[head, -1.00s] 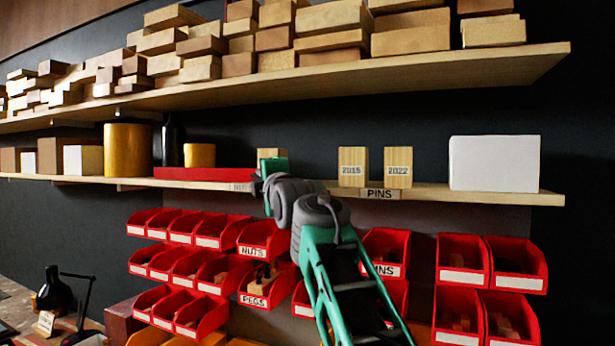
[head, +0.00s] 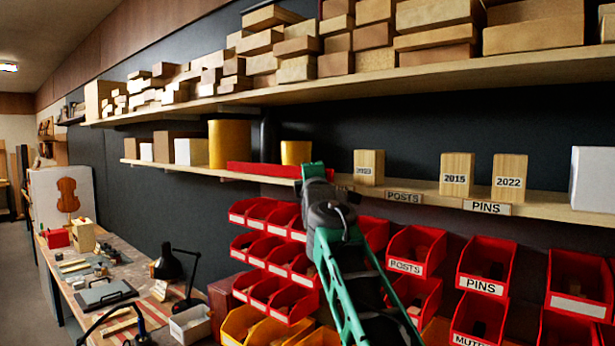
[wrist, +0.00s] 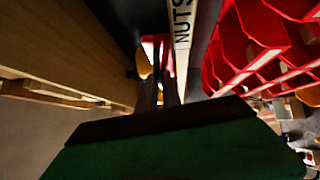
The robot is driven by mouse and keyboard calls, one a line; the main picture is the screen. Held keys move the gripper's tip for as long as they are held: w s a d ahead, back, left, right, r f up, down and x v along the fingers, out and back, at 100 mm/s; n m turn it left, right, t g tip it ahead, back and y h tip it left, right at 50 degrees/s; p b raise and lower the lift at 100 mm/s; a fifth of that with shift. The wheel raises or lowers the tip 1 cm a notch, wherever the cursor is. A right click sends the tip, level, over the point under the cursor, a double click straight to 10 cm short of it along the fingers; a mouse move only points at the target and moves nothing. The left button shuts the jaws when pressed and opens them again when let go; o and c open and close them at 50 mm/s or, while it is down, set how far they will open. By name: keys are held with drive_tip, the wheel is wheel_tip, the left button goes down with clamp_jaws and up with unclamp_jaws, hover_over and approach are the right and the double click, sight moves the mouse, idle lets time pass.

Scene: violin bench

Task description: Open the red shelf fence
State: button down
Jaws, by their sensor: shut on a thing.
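The red shelf fence (head: 262,170) is a long low red bar at the lower shelf, in front of the small gold tin in the head view. Its left end is by the large gold tin. My gripper (head: 312,172) is at its right end, shut on it. The grip itself is partly hidden by my wrist. In the wrist view a red piece (wrist: 166,48) shows beyond the dark fingers, close to the NUTS label on the shelf edge (wrist: 183,22).
A block (head: 368,168) stands right of my gripper, then the 2015 block (head: 457,175) and the 2022 block (head: 509,178). The large gold tin (head: 223,144) and small gold tin (head: 296,153) stand left. Red bins (head: 417,250) hang below; the upper shelf (head: 420,76) holds wood blocks.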

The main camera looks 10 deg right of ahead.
drive_tip(key=c, duration=1.5)
unclamp_jaws()
drive_tip(key=shift+d, duration=0.1)
drive_tip(key=s+b, duration=0.1)
drive_tip(key=s, duration=0.1)
drive_tip(key=s+b, duration=0.2)
drive_tip(key=s, duration=0.1)
drive_tip(key=s+f+b, duration=0.1)
drive_tip(key=s, duration=0.1)
drive_tip(key=shift+s+a+b, duration=0.25)
drive_tip(key=shift+s+b, duration=0.1)
drive_tip(key=shift+s, duration=0.05)
